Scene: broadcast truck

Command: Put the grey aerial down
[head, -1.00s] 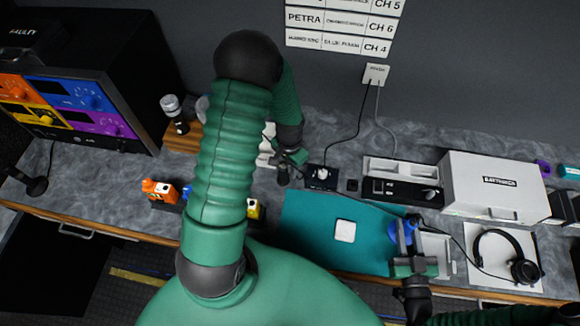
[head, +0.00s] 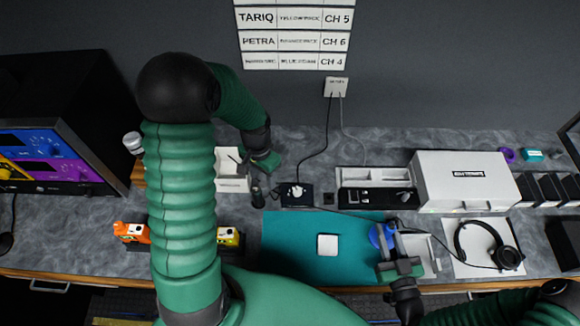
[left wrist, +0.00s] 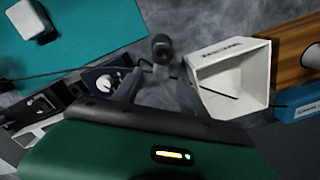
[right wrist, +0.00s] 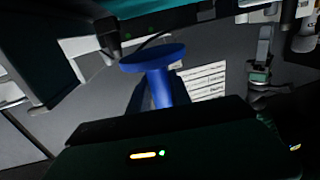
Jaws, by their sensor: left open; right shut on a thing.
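A thin dark rod (left wrist: 220,93), which may be the grey aerial, lies across the inside of an open white bin (left wrist: 255,65) in the left wrist view. In the head view the white bin (head: 233,184) stands behind my left arm, with a thin dark line at its opening. My left gripper (head: 263,165) is open, just right of the bin, and the rod is apart from it. My right gripper (head: 397,258) is shut on a blue spool-shaped thing (head: 382,236), above the right edge of the teal mat. It fills the right wrist view's middle (right wrist: 158,82).
A small dark upright thing (head: 257,196) stands below my left gripper, beside a black box with a knob (head: 297,194). The teal mat (head: 285,240) holds one white square block (head: 327,245). Headphones (head: 487,245) lie at right. Orange (head: 131,232) and yellow units flank my left arm.

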